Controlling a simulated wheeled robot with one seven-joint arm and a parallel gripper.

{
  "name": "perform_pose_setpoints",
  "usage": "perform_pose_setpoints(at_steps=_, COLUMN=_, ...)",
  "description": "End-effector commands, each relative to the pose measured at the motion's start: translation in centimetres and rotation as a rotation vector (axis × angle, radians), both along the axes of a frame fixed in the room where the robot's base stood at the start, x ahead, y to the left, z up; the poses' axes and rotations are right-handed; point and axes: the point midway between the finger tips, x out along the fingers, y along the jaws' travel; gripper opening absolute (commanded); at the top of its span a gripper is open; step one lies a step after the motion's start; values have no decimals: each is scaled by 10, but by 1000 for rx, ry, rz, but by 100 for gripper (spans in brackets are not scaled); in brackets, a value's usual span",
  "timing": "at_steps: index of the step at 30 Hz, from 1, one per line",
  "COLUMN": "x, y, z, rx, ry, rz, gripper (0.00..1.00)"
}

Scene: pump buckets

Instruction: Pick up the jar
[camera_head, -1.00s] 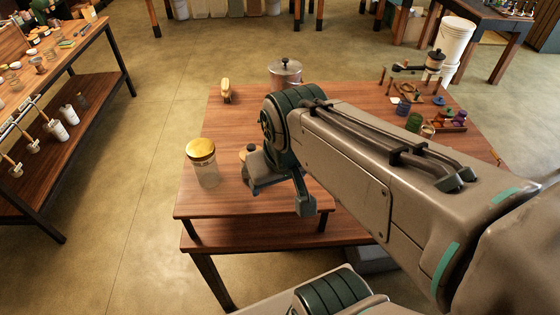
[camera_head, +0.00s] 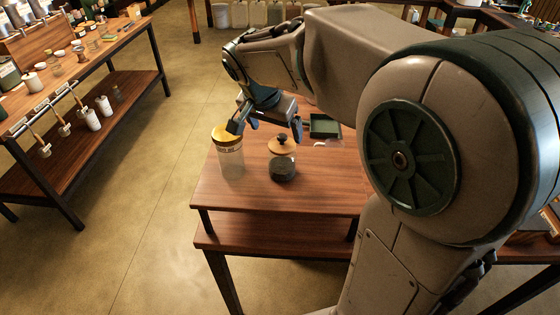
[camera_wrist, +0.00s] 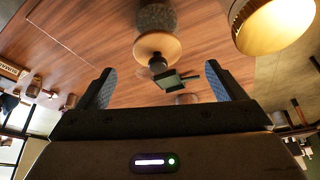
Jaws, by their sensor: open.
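A tall clear glass jar (camera_head: 231,163) with a gold lid stands upright near the table's left edge. Its lid (camera_wrist: 275,22) shows at the upper right of the wrist view. A shorter dark-filled glass jar (camera_head: 283,170) with a knobbed wooden lid stands right of it. In the wrist view this jar's lid (camera_wrist: 157,46) lies in line with the gap between the fingers. My gripper (camera_head: 266,125) is open and empty above the table, just behind the two jars. Both fingers also show in the wrist view (camera_wrist: 160,72). I see no contact with either jar.
The wooden table (camera_head: 275,210) is bare in front of the jars. A small green tray (camera_head: 324,126) lies behind them to the right. My arm hides the table's right part. A workbench (camera_head: 75,75) stands at left across open floor.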

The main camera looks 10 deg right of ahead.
Motion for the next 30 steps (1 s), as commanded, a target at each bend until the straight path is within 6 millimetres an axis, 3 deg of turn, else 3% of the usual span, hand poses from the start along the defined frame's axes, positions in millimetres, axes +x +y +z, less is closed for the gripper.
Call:
perform_pose_setpoints(at_steps=4, x=7, y=-7, z=-27, rx=0, ry=6, rz=-1, gripper=90)
perform_pose_setpoints(at_steps=14, x=15, y=-15, z=-53, rx=0, ry=4, rz=1, gripper=90)
perform_pose_setpoints(at_steps=21, x=23, y=-25, z=-86, rx=0, ry=4, rz=1, gripper=90)
perform_pose_setpoints(at_steps=30, x=25, y=-27, z=-93, rx=2, ry=0, rz=2, gripper=90)
